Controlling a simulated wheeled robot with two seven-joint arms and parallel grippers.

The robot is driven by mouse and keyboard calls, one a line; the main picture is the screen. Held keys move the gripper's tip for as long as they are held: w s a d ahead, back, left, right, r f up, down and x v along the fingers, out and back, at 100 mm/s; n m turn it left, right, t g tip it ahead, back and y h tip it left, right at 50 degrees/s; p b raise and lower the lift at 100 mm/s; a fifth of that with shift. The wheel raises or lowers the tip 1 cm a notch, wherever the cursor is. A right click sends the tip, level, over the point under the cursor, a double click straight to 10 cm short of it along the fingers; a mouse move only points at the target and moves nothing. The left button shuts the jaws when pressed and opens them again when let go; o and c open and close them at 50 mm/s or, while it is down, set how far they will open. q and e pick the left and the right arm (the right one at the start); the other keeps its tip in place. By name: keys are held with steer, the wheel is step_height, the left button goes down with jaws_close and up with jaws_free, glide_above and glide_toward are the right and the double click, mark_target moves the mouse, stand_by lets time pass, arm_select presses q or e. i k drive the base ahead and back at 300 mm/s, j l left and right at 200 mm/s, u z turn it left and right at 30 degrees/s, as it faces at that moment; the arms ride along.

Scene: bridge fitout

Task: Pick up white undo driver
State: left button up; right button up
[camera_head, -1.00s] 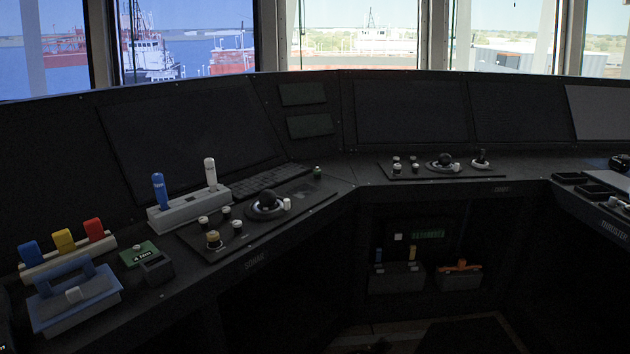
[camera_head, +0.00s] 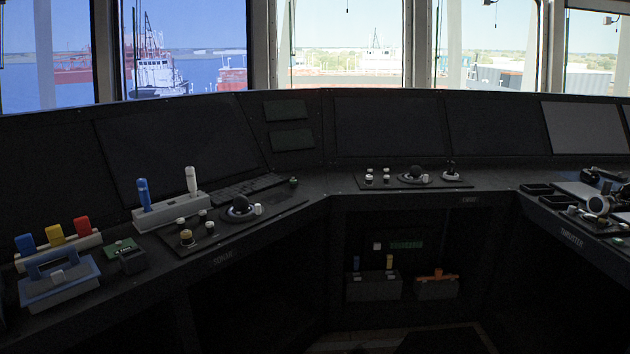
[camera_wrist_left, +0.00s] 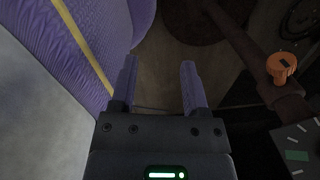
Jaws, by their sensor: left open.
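The white driver (camera_head: 191,180) stands upright in a pale holder block (camera_head: 172,213) on the left console. A blue driver (camera_head: 143,193) stands beside it in the same block, to its left. My left gripper (camera_wrist_left: 160,84) shows only in its wrist view, open with nothing between the fingers. It points at the floor, beside a purple seat with a yellow stripe, away from the console drivers. My right gripper is in neither current view.
Blue, yellow and red handles stand in a rack (camera_head: 90,241) at the left, behind a blue-grey tray (camera_head: 59,286). A green-topped box (camera_head: 126,252) sits nearby. Sonar controls (camera_head: 240,210) lie right of the holder. An orange knob (camera_wrist_left: 281,66) stands right of my left gripper.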

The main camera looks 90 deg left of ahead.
mark_target(192, 184)
steer(key=i+j+u, duration=0.15)
steer(key=i+u, duration=0.65)
steer(key=i+j+u, duration=0.1)
steer(key=i+u, duration=0.2)
steer(key=u, duration=0.15)
steer(key=i+u, duration=0.4)
steer(key=i+l+u, duration=0.15)
steer(key=u, duration=0.3)
steer(key=i+l+u, duration=0.2)
steer(key=u, duration=0.2)
steer(key=i, duration=0.1)
